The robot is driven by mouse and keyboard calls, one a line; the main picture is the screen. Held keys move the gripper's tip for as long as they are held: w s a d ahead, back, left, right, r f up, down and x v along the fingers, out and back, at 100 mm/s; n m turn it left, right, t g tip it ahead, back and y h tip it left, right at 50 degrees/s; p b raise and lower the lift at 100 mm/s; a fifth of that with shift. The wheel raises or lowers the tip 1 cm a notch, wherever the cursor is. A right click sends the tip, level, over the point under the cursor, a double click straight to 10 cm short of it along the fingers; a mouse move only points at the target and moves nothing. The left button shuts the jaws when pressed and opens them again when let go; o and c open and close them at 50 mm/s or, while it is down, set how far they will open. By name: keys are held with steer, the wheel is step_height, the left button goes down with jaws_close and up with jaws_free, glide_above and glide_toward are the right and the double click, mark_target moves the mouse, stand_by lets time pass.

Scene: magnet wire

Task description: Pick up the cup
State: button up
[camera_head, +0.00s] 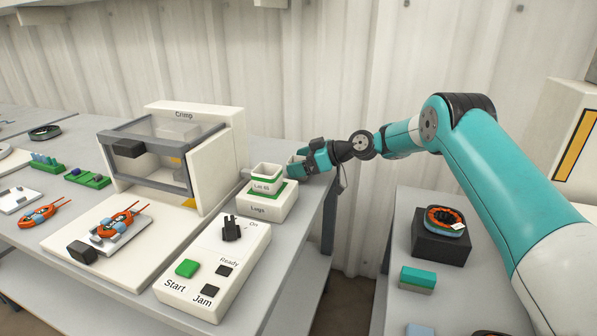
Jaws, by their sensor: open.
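The cup (266,178) is a small white square container with a green inside and a small label on its front. It sits upright on a white block marked "Lugs" (262,205), with a green edge showing around its base. My gripper (296,167) is just to the right of the cup, at the end of the teal arm reaching in from the right. Its fingers are open and point left towards the cup. The gap between fingers and cup is too small to judge, and the far finger is partly hidden.
The crimp machine (195,150) stands left of the cup. A control box (215,275) with a dark switch and buttons is in front. Orange coils (120,225) lie on the left. A second bench on the right holds a coil on a black block (440,249). A gap separates the benches.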

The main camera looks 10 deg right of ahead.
steer(key=shift+w+a+f, duration=0.1)
steer(key=shift+a, duration=0.15)
steer(key=c, duration=1)
